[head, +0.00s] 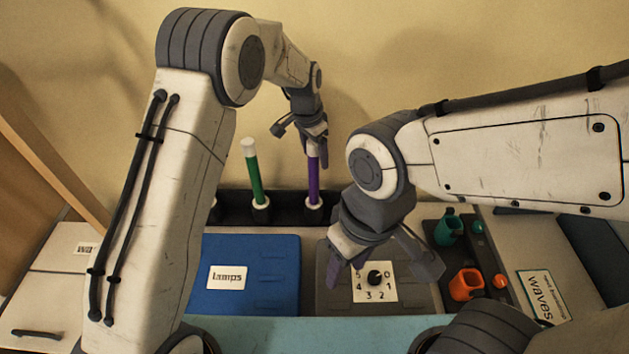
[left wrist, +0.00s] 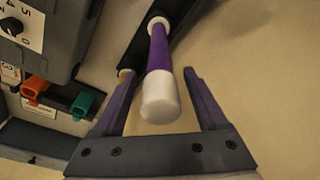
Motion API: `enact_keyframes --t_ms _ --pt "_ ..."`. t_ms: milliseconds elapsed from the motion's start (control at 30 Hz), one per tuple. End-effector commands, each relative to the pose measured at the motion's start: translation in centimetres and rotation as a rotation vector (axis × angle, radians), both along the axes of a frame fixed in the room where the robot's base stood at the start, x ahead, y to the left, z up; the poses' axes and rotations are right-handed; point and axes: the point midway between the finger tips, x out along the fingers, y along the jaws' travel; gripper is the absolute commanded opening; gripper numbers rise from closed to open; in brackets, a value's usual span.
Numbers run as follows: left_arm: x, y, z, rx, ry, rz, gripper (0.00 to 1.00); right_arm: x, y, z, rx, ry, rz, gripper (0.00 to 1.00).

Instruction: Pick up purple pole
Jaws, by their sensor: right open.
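The purple pole (head: 313,182) stands upright in a white collar in the dark rack at the back wall, right of a green pole with a white cap (head: 254,172). My left gripper (head: 316,148) is over the purple pole's top and hides its upper end in the head view. In the left wrist view the purple pole (left wrist: 160,50) shows its white cap between the two spread fingers (left wrist: 162,100), with gaps on both sides. My right gripper (head: 385,268) is open and empty over the numbered dial panel, away from the pole.
The dark rack (head: 232,207) runs along the wall. In front are a blue panel labelled "lamps" (head: 265,250) and the dial panel (head: 320,296). Green (head: 448,230) and orange (head: 465,284) switch-like parts sit to the right, near a "waves" booklet (head: 541,297).

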Motion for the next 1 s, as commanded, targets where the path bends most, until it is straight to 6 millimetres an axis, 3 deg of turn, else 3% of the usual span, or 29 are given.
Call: enact_keyframes --t_ms 33,167,200,1000 --pt "0.01 0.01 0.02 0.0 0.0 0.0 0.52 0.0 0.0 -0.01 0.0 0.0 0.0 0.5" --pt "0.01 0.02 0.04 0.0 0.0 0.0 0.03 0.0 0.0 -0.01 0.0 0.0 0.0 0.5" --pt "0.01 0.02 0.04 0.0 0.0 0.0 0.0 0.0 0.0 -0.01 0.0 0.0 0.0 0.5" --pt "0.04 0.01 0.1 0.0 -0.001 0.0 0.0 0.0 0.0 0.0 0.0 0.0 0.0 0.5"
